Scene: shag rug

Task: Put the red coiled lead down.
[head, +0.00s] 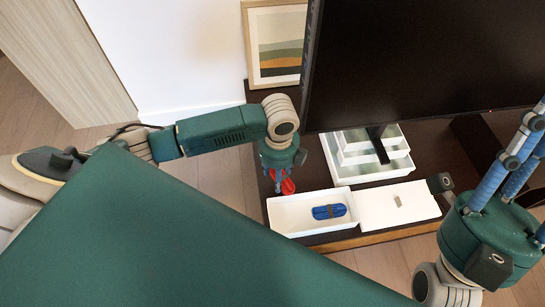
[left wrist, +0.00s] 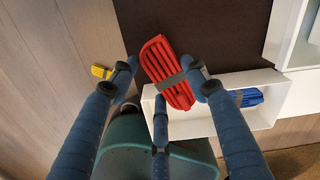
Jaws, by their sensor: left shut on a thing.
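The red coiled lead (left wrist: 168,72) has a grey band round its middle. My left gripper (left wrist: 160,78) is shut on it, with fingers on both sides in the left wrist view. In the head view the lead (head: 287,186) shows as a small red patch below my left gripper (head: 278,183), just above the back left corner of the open white box. My right gripper (head: 520,150) is at the right edge, its blue fingers pointing up and partly cut off, so its opening is unclear.
A blue coiled lead (head: 329,211) lies in the white box (head: 285,217). A white lid-like tray (head: 385,212) with a small tag adjoins it. White stacked trays (head: 345,168) and a large dark screen (head: 420,60) stand behind. A yellow item (left wrist: 101,72) lies at left.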

